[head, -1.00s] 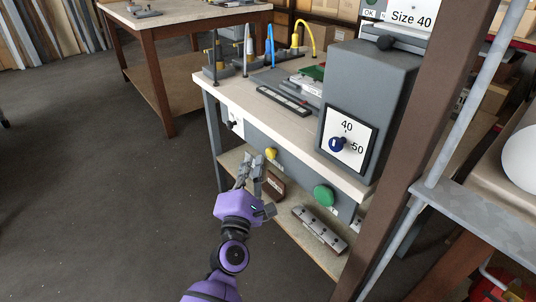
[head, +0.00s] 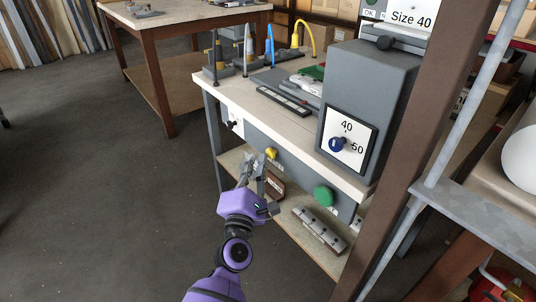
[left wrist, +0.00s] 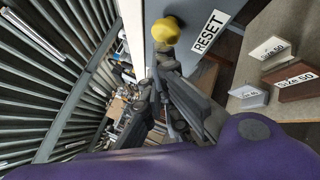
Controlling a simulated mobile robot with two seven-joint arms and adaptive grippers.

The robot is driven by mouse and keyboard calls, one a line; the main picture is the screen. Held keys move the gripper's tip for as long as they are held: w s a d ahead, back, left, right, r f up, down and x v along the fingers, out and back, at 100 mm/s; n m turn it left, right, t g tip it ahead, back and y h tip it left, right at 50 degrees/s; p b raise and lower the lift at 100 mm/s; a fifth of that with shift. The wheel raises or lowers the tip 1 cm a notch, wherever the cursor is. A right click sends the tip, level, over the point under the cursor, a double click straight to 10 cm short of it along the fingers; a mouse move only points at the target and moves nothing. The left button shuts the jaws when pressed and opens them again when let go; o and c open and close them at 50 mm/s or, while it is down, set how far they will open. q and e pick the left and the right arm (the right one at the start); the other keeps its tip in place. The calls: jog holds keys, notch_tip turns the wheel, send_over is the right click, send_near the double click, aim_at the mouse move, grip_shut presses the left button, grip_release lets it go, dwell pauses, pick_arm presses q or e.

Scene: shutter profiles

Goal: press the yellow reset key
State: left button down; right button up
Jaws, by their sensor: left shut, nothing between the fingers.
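The yellow reset key (head: 271,153) is a round knob on the grey front panel under the bench top. It shows large in the left wrist view (left wrist: 166,30), beside a white RESET label (left wrist: 209,32). My left gripper (head: 257,160) is shut and empty, just left of the key in the head view. In the left wrist view its fingertips (left wrist: 162,55) lie just below the key in the picture, very close to it. I cannot tell whether they touch. My right gripper is not in view.
A green button (head: 323,196) sits farther right on the same panel. A dial box (head: 366,95) stands on the bench (head: 215,88). The lower shelf (head: 232,159) holds profile blocks. A brown post (head: 412,120) rises at the right. The floor at left is clear.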

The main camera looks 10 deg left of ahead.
pick_arm(q)
jog(key=shift+w+d, duration=0.4)
jog(key=shift+w, duration=0.1)
dwell(0.8)
jog(key=shift+s+a, duration=0.65)
jog(key=shift+s, duration=0.2)
jog(key=shift+s+a+p, duration=0.2)
jog(key=shift+s+a, duration=0.6)
jog(key=shift+s, duration=0.2)
jog(key=shift+s+a+p, duration=0.2)
jog(key=shift+s+a, duration=0.55)
jog(key=shift+s, duration=0.2)
